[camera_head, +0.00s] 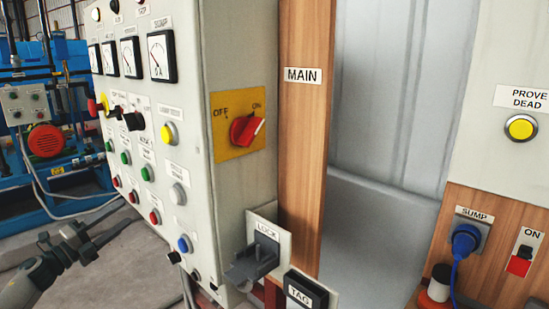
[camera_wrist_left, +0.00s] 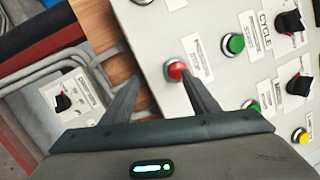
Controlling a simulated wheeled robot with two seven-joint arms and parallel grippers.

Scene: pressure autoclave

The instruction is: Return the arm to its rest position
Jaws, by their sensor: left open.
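My left gripper (camera_head: 86,242) is at the lower left of the head view, in front of the grey control cabinet and apart from it. In the left wrist view my left gripper (camera_wrist_left: 159,77) has its two dark fingers spread with nothing between them. A red button (camera_wrist_left: 176,71) on the panel shows beyond the fingertips, close to the right finger. The cabinet (camera_head: 225,55) carries gauges, coloured buttons and a red rotary switch (camera_head: 247,129) on a yellow plate, its handle tilted towards ON. My right gripper is in neither view.
A LOCK bracket (camera_head: 262,255) and a TAG holder (camera_head: 305,290) jut out low by the cabinet. A wooden post (camera_head: 303,150) stands right of it. A blue plug (camera_head: 466,240) with cable sits at right. Blue machinery (camera_head: 55,100) stands behind. Open floor lies near the left gripper.

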